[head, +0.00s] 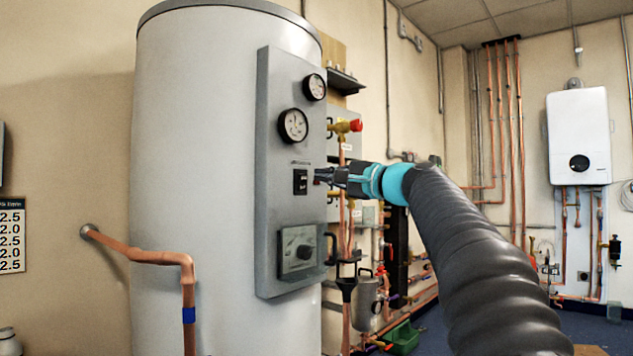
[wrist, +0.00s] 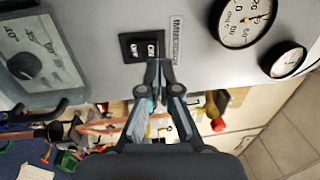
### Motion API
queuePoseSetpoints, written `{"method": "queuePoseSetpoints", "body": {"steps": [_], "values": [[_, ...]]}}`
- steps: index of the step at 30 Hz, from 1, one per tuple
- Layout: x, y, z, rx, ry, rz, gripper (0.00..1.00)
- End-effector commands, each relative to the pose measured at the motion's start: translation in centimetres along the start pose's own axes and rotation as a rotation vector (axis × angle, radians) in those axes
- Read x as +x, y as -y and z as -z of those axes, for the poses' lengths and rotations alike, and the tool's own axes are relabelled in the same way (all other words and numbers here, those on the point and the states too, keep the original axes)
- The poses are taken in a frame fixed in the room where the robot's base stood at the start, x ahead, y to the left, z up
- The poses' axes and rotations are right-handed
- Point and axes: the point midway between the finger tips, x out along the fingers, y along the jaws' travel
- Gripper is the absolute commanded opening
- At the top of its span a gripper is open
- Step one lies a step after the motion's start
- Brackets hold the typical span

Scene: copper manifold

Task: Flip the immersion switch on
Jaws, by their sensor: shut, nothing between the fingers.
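The immersion switch (head: 300,181) is a small black rocker on the grey panel (head: 282,225) of the tall cylinder. In the wrist view the switch (wrist: 141,46) shows two halves, lettered "ON" on the right and "OFF" on the left, beside an "IMMERSION" label (wrist: 176,40). My gripper (head: 318,176) is shut and empty, coming from the right with its tips just beside the switch. In the wrist view the closed fingertips (wrist: 158,66) lie at the lower edge of the "ON" half. I cannot tell whether they touch it or which half is pressed in.
Two round gauges (head: 293,125) sit above the switch, and a dial box (head: 299,251) sits below it. A red-handled valve (head: 355,126) and copper pipes stand right of the panel.

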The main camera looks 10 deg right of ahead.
Motion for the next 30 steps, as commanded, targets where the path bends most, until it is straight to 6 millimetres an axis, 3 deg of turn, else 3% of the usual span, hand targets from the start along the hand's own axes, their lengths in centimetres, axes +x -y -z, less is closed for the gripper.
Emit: {"method": "queuePoseSetpoints", "body": {"steps": [6, 13, 18, 30], "values": [[-4.7, 1.2, 0.0, -0.002, -0.004, 0.001, 0.00], [-8.1, 2.2, 0.0, -0.002, -0.002, 0.001, 0.00], [-9.2, 2.5, 0.0, 0.000, -0.001, 0.001, 0.00], [-9.3, 2.3, -0.1, 0.000, 0.001, 0.002, 0.00]]}}
